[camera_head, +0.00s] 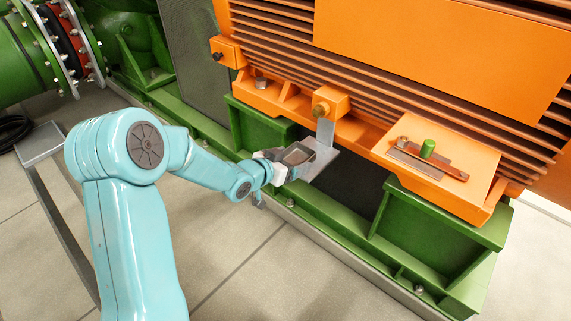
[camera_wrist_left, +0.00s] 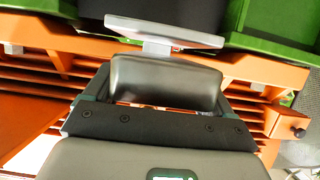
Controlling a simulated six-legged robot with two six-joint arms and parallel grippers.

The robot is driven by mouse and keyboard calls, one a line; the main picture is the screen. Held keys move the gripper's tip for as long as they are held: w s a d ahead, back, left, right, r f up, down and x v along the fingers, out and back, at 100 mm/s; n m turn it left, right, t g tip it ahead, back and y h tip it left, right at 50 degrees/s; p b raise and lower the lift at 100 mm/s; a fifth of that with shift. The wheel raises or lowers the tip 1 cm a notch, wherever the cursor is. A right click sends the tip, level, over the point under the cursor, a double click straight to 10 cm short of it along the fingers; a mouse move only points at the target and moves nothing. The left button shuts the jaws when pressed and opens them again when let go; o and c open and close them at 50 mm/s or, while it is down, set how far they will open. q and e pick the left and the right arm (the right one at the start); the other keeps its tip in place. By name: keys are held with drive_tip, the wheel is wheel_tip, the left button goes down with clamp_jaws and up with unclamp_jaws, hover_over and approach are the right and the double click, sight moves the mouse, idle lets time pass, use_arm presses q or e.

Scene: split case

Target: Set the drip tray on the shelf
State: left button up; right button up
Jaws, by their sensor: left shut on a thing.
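The drip tray (camera_head: 297,156) is a small, shallow, dark-grey box with a lighter inside. My left gripper (camera_head: 287,165) is shut on it, and its arm comes in from the left. The shelf (camera_head: 324,166) is a small grey plate on an upright bracket below the orange casing. In the head view the tray overlaps the left end of the shelf; I cannot tell whether they touch. In the left wrist view the tray (camera_wrist_left: 165,82) lies between the fingers, close to the shelf (camera_wrist_left: 165,30). My right gripper is not in view.
The large orange finned casing (camera_head: 430,45) stands on a green base frame (camera_head: 420,220). Tiled floor (camera_head: 290,270) is open in front.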

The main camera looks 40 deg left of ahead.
sight(306, 153)
use_arm(q)
drive_tip(key=shift+b+x, duration=0.3)
drive_tip(key=shift+x, duration=0.55)
drive_tip(key=shift+w+d+f, duration=0.1)
drive_tip(key=shift+w, duration=1.15)
drive_tip(key=shift+w+d+f, duration=0.1)
drive_tip(key=shift+w+d, duration=0.05)
drive_tip(key=shift+w, duration=1.05)
drive_tip(key=shift+f+b, duration=0.35)
drive_tip(key=shift+b, duration=0.05)
drive_tip(key=o, duration=0.8)
drive_tip(key=shift+p+v, duration=0.3)
drive_tip(key=shift+v, duration=0.55)
drive_tip(key=shift+p+v, duration=0.6)
drive_tip(key=shift+v, duration=1.6)
drive_tip(key=shift+s, duration=0.1)
